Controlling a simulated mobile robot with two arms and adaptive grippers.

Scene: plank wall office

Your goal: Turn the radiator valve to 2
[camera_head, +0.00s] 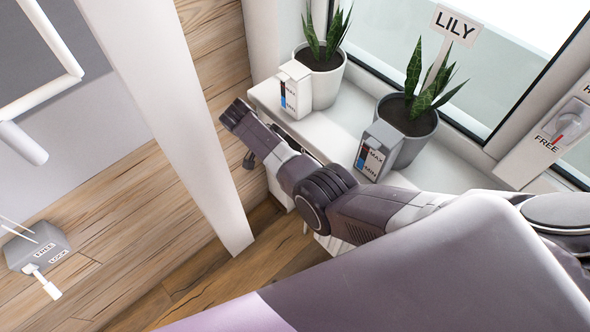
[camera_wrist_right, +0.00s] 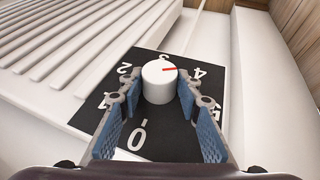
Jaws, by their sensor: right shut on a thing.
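The radiator valve knob (camera_wrist_right: 159,84) is a white cylinder with a red pointer line on top, in the middle of the right wrist view. It stands on a black dial plate (camera_wrist_right: 165,140) with white numbers; 0, 1, 2, 3 and 4 can be read. The red line points right, towards the 4. My right gripper (camera_wrist_right: 159,92) is shut on the knob, with one fingertip against each side. In the head view my right arm reaches in from the right below the window sill, and the knob is hidden there. My left gripper is in neither view.
A white ribbed radiator surface (camera_wrist_right: 70,45) lies beside the dial. In the head view the sill (camera_head: 335,135) holds a white pot (camera_head: 320,85) and a grey pot (camera_head: 408,150) with plants. A white post (camera_head: 175,110) stands left of my arm.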

